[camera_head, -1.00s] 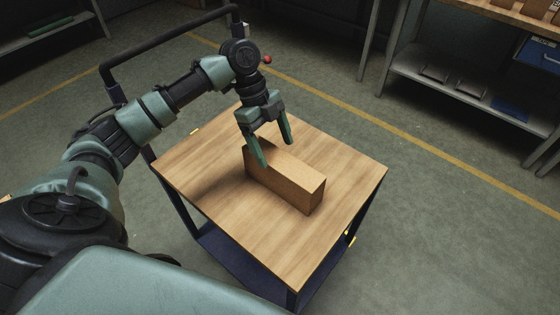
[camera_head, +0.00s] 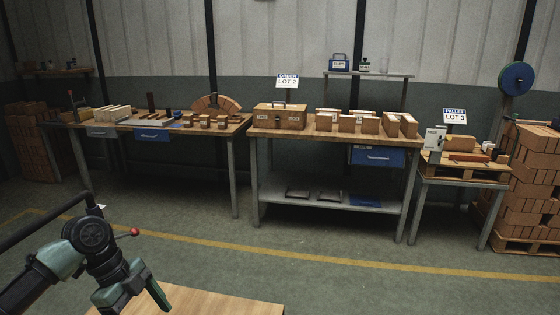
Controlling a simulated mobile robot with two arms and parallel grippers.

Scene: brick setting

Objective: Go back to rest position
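My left arm comes in at the lower left. Its gripper (camera_head: 150,297) hangs at the bottom edge over the near wooden table top (camera_head: 215,303). One green finger shows; the other is hidden or cut off by the frame edge, so its opening is unclear. Only the far part of the near table top shows, and it looks bare there. The brick seen earlier on it is out of view. My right gripper is not in view.
A workbench (camera_head: 240,121) with tools and small bricks stands at the back left. A centre bench (camera_head: 335,136) holds a wooden case (camera_head: 279,117) and several bricks. A low table (camera_head: 464,174) and stacked bricks (camera_head: 530,185) stand right. The floor between is clear.

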